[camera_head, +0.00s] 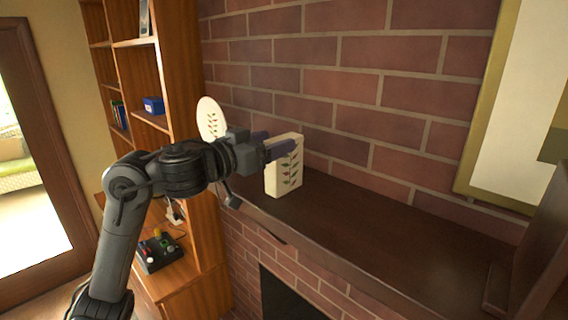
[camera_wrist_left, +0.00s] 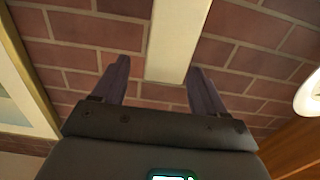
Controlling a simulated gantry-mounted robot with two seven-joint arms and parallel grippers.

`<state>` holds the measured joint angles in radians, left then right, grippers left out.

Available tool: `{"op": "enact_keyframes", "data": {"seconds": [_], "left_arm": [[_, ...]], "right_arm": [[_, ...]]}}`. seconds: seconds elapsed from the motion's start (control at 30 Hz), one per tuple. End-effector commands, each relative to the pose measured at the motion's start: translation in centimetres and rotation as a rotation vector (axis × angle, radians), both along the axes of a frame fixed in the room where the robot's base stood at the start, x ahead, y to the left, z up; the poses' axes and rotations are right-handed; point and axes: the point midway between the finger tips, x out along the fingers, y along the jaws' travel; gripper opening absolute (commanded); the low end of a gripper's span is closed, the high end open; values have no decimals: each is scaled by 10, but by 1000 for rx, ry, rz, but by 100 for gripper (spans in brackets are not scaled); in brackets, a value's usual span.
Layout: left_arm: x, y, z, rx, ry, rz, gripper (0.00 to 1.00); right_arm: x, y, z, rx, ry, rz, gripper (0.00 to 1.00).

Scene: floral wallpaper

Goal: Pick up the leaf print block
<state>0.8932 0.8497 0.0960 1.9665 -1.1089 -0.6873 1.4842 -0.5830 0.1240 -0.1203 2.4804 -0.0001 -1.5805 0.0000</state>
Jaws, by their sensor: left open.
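The leaf print block (camera_head: 284,178) is cream with a print of dark stems and red and dark leaves. It stands upright on the dark mantel shelf (camera_head: 370,228), near its left end and close to the brick wall. My left gripper (camera_head: 274,143) is open at the upper part of the block and hides some of it. In the left wrist view, the block (camera_wrist_left: 178,38) shows as a pale strip reaching between the open fingers (camera_wrist_left: 158,66), nearer the right finger. I cannot tell whether a finger touches it. My right gripper is not in view.
A white oval plaque (camera_head: 211,117) with a leaf print stands left of the block, behind my gripper. A wooden bookcase (camera_head: 180,60) is at the left. A gold-framed picture (camera_head: 484,95) hangs at the right. The shelf's middle is clear.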

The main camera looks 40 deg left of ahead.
Motion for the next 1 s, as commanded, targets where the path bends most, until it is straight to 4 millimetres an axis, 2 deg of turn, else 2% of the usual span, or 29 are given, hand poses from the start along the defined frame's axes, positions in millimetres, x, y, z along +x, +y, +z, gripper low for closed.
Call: {"op": "enact_keyframes", "data": {"seconds": [0.17, 0.3, 0.67, 1.0], "left_arm": [[23, 1, -8, -4, 6, -1, 72], [38, -1, -7, -3, 3, -1, 72], [45, -1, -8, 0, 1, 0, 72], [45, -1, -8, 0, 1, 0, 20]], "right_arm": [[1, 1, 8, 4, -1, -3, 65], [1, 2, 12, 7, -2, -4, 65], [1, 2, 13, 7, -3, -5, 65], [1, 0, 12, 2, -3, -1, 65]]}}
